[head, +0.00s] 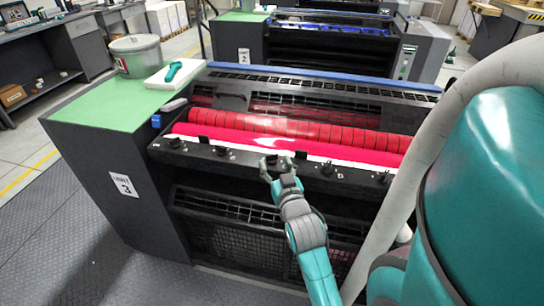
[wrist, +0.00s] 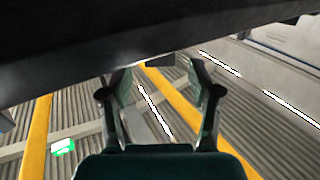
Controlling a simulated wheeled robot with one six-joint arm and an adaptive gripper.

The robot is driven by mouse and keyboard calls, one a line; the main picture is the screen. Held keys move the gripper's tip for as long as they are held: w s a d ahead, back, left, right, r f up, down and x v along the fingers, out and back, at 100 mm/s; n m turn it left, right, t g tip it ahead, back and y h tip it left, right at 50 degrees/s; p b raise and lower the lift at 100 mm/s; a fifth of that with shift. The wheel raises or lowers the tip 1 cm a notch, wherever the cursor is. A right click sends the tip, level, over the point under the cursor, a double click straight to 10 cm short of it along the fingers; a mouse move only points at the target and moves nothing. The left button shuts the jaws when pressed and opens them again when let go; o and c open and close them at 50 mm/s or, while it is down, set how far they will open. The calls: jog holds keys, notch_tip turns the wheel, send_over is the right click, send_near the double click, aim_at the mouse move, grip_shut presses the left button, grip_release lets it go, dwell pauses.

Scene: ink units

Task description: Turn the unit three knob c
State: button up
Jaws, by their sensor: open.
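Unit three (head: 123,185) is the near press with a green top, a "3" label and a red roller. Several small dark knobs sit along its black front rail. A knob (head: 327,169) has a letter that looks like D beside it. The knob just left of it, apparently knob c (head: 271,159), is at my fingertips and partly hidden. My gripper (head: 278,166) is open at the rail. In the wrist view, my gripper (wrist: 158,72) has its fingers apart below a dark edge, with a small dark block (wrist: 160,60), perhaps the knob, between the tips. I cannot tell whether they touch.
Other knobs (head: 221,151) stand left along the rail, and one more (head: 383,178) to the right. A metal pot (head: 136,55) and a white block with a teal tool (head: 174,73) are on the green top. Unit two (head: 237,40) stands behind. Floor is clear at left.

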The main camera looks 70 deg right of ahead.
aim_at(272, 157)
jog(key=shift+x, duration=2.05)
jog(key=c, duration=1.2)
